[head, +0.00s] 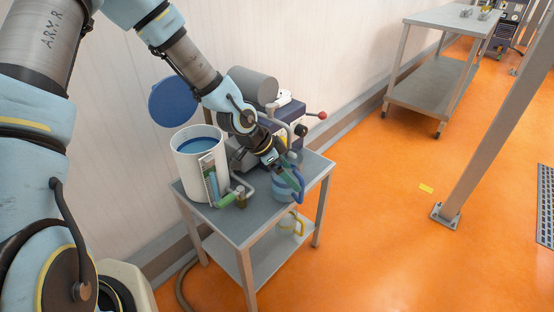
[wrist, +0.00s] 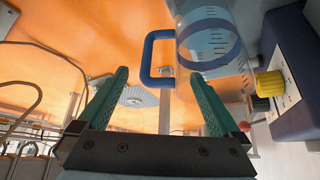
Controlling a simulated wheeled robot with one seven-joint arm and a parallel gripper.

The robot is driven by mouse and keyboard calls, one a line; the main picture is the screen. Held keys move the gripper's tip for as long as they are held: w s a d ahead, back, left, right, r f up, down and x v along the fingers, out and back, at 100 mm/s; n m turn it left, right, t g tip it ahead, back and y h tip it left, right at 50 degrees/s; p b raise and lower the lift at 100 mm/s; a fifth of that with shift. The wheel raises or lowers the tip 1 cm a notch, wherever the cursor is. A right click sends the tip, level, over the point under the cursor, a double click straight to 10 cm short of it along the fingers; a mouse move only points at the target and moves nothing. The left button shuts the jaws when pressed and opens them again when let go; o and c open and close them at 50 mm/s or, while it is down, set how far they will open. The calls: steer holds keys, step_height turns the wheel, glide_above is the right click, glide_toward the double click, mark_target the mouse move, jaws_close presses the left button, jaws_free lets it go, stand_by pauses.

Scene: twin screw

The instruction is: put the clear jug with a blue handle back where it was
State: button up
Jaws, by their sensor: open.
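The clear jug with a blue handle (head: 285,190) stands near the front right edge of the small metal table. In the wrist view the clear jug (wrist: 212,42) is at top centre-right, its square blue handle (wrist: 149,58) pointing left. My gripper (head: 278,168) is close to the jug from above. In the wrist view its two green fingers (wrist: 164,78) are spread apart and empty. The handle appears beyond the fingertips and between them in the picture; I see no grip on it. Part of the jug is hidden behind my gripper in the head view.
The table (head: 247,225) also bears a white bucket (head: 201,165) with blue inside, a green-handled valve fitting (head: 235,196) and a dark machine. A yellow-handled jug (head: 291,226) sits on its lower shelf. Orange floor (head: 390,220) to the right is mostly free.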

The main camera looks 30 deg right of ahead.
steer(key=v, duration=0.9)
steer(key=shift+a+r+p, duration=0.25)
steer(key=shift+r+p, duration=0.05)
steer(key=shift+p, duration=0.15)
steer(key=w+a+r+n+t+y+p, duration=0.15)
steer(key=w+a+n, duration=0.3)
steer(key=a, duration=0.55)
steer(key=w+a+r+n+t+y+p, duration=0.1)
steer(key=w+a+r+n+y, duration=0.3)
steer(key=a, duration=0.7)
steer(key=s+a+r+n+p, duration=0.1)
steer(key=a+r+n, duration=0.3)
steer(key=a+n, duration=0.2)
steer(key=s+a+r+n+t, duration=0.1)
steer(key=a+r+n, duration=0.3)
steer(key=a, duration=0.6)
steer(key=shift+s+r+n+p, duration=0.25)
steer(key=shift+s+n+p, duration=0.15)
steer(key=shift+s+n, duration=0.5)
steer(key=shift+w, duration=0.2)
